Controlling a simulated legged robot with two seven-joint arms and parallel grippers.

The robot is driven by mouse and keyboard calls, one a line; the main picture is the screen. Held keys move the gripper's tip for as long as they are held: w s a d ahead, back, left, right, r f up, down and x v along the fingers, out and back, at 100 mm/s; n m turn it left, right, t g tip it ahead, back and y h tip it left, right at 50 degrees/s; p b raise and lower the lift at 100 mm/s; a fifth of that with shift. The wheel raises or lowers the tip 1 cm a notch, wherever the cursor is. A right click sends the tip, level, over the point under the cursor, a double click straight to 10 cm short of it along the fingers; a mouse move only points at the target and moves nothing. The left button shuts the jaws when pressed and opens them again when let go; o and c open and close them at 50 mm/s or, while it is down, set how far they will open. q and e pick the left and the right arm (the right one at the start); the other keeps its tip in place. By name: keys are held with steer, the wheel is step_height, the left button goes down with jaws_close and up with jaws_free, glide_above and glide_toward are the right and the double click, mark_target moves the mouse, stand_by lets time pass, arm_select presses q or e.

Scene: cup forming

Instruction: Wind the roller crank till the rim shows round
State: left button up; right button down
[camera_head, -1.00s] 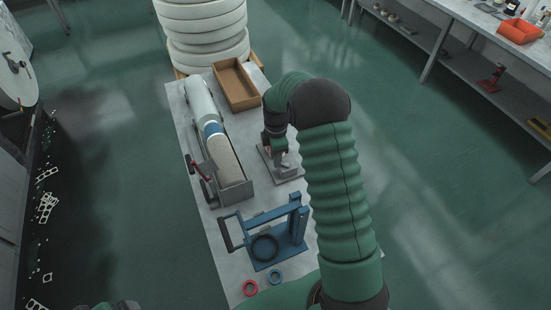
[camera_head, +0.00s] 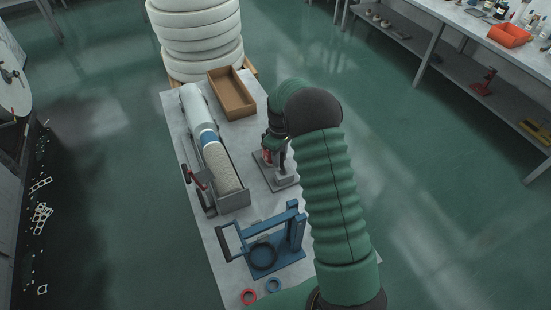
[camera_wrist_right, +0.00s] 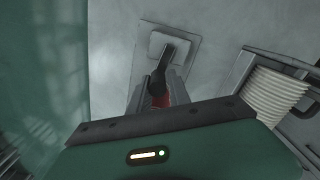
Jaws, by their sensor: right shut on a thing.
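A small device with a square grey base plate (camera_head: 286,180) stands on the bench, right of the cup trough. My right gripper (camera_head: 273,155) is over it, with a red part beside the fingers. In the right wrist view the base plate (camera_wrist_right: 190,48) carries a dark crank arm (camera_wrist_right: 160,78). My right gripper (camera_wrist_right: 163,92) is shut on the crank's red handle (camera_wrist_right: 160,101), which shows between its fingers. Any cup rim at the roller is hidden or too small to make out. My left gripper is out of view.
The trough (camera_head: 236,200) holds a long stack of cups (camera_head: 196,108) with a red-handled lever (camera_head: 201,179) beside it. A blue frame tool (camera_head: 270,250), red ring (camera_head: 249,296), blue ring (camera_head: 274,286) and brown tray (camera_head: 232,94) share the bench. Large white rolls (camera_head: 197,35) stand behind.

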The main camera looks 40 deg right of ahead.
steer(key=m, duration=0.1)
steer(key=d+m, duration=0.1)
steer(key=m, duration=0.1)
steer(key=s+m, duration=0.1)
steer(key=shift+s+d+m, duration=0.1)
steer(key=shift+d+m, duration=0.25)
steer(key=shift+m, duration=0.05)
steer(key=m, duration=0.1)
steer(key=s+m, duration=0.1)
steer(key=m, duration=0.1)
steer(key=s+m, duration=0.1)
steer(key=m, duration=0.1)
steer(key=shift+d+f, duration=0.15)
steer(key=shift+d, duration=0.25)
steer(key=m, duration=0.2)
steer(key=s+m+p, duration=0.1)
steer(key=shift+s+m, duration=0.1)
steer(key=shift+m, duration=0.3)
steer(key=shift+s+a+f+m, duration=0.1)
steer(key=shift+s+m, duration=0.2)
steer(key=shift+m, duration=0.45)
steer(key=shift+s+a+m, duration=0.1)
steer(key=shift+s+m, duration=0.15)
steer(key=shift+m, duration=0.5)
steer(key=c, duration=1.4)
jaws_free()
steer(key=shift+o, duration=0.5)
steer(key=shift+w, duration=0.15)
steer(key=shift+r, duration=0.2)
